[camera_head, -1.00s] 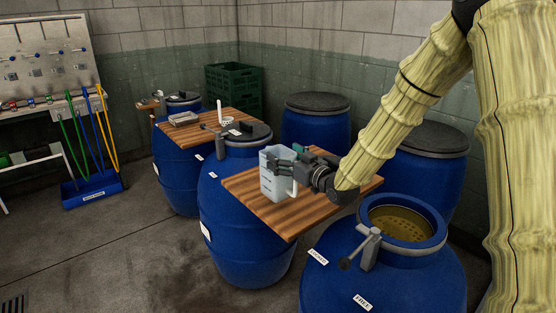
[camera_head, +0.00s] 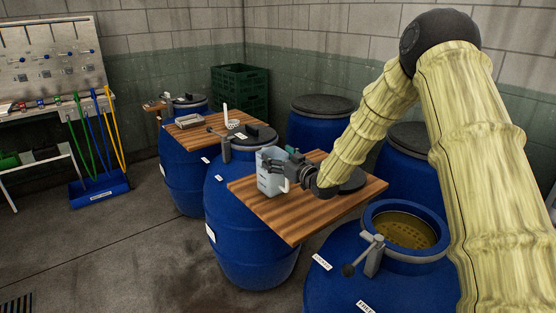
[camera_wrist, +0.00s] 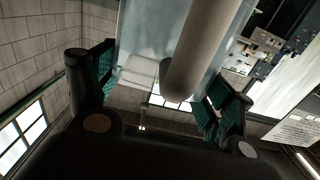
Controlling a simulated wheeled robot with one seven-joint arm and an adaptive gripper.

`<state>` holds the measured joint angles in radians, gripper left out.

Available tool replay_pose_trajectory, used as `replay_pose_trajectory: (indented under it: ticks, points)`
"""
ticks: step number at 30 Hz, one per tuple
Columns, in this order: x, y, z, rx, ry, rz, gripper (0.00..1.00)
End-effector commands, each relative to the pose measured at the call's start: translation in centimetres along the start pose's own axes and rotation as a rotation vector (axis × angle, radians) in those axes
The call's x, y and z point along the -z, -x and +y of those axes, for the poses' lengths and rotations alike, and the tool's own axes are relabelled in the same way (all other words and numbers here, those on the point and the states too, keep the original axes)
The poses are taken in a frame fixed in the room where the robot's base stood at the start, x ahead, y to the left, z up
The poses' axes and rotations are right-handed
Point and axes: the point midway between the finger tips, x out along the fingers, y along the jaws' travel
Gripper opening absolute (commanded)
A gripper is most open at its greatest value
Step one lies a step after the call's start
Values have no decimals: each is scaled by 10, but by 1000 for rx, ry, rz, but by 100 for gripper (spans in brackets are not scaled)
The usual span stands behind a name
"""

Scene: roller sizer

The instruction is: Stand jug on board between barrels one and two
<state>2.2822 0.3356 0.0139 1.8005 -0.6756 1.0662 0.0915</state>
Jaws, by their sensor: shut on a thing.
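The pale translucent jug (camera_head: 268,175) is upright at the far left part of the near wooden board (camera_head: 300,228). Its base is on or very close to the board; I cannot tell which. My gripper (camera_head: 289,170) comes from the right and is shut on the jug's handle. In the wrist view the handle (camera_wrist: 198,55) runs between my gripper's two green-padded fingers (camera_wrist: 158,80), with the jug's clear wall (camera_wrist: 140,40) behind it. The board spans between a closed blue barrel (camera_head: 250,235) and the near open blue barrel (camera_head: 335,272). I cannot read barrel numbers.
The open barrel's lever (camera_head: 362,256) stands near the board's front edge. A second board (camera_head: 205,135) farther back holds a tray (camera_head: 188,121) and a white ladle (camera_head: 231,118). The board's front left is clear.

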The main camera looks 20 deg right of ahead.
Motion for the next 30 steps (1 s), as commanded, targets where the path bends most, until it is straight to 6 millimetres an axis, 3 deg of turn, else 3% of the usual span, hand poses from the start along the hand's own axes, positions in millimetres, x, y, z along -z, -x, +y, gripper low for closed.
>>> replay_pose_trajectory:
  ticks: [14,15,18,30]
  points:
    - [-13,0,0,0,0,1,10]
    - [-13,0,0,0,0,1,85]
    - [-13,0,0,0,0,1,100]
    - [-11,0,0,0,0,1,100]
